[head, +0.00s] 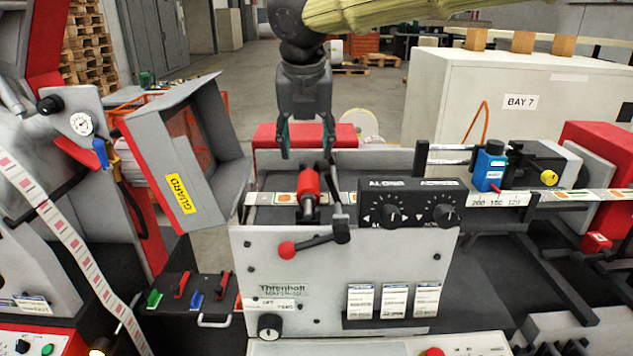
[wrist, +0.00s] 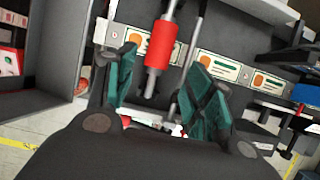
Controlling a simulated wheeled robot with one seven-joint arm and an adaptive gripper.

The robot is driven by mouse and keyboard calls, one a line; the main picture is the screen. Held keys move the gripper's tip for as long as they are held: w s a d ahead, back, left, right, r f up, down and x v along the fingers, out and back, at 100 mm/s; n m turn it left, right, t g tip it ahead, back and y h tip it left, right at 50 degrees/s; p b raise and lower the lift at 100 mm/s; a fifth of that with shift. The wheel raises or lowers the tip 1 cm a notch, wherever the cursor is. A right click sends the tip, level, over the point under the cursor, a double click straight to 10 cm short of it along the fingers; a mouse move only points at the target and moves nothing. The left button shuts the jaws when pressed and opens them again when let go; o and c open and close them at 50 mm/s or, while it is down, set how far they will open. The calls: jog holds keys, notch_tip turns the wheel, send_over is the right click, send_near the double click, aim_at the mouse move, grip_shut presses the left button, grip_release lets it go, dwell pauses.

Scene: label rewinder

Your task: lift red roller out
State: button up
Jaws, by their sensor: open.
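The red roller (head: 309,185) sits in the machine behind its grey front panel, above the label strip, with a metal shaft end showing below it. In the wrist view the red roller (wrist: 160,45) lies on its metal shaft between and beyond my fingertips. My gripper (head: 307,152) points down and is open, its green fingertips above the roller and apart from it. In the wrist view my gripper (wrist: 165,82) shows empty space between the two green pads. How the roller's far end is held is hidden.
The tilted guard (head: 179,194) stands open at the left. A lever with a red knob (head: 287,249) is on the front panel, its metal arm close right of the roller. A knob box (head: 410,203) is to the right. A red block (head: 275,137) lies behind.

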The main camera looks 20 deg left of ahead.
aim_at(309, 180)
jog(key=shift+w+a+f+b, duration=0.1)
jog(key=shift+w+f+b, duration=0.45)
jog(key=shift+f, duration=0.25)
jog(key=shift+s+f, duration=0.1)
jog(key=shift+f, duration=0.05)
jog(key=p+x, duration=0.2)
jog(key=x, duration=0.8)
jog(key=shift+f, duration=0.35)
jog(key=c, duration=1.1)
jog(key=shift+o, duration=0.2)
jog(key=shift+r, duration=0.15)
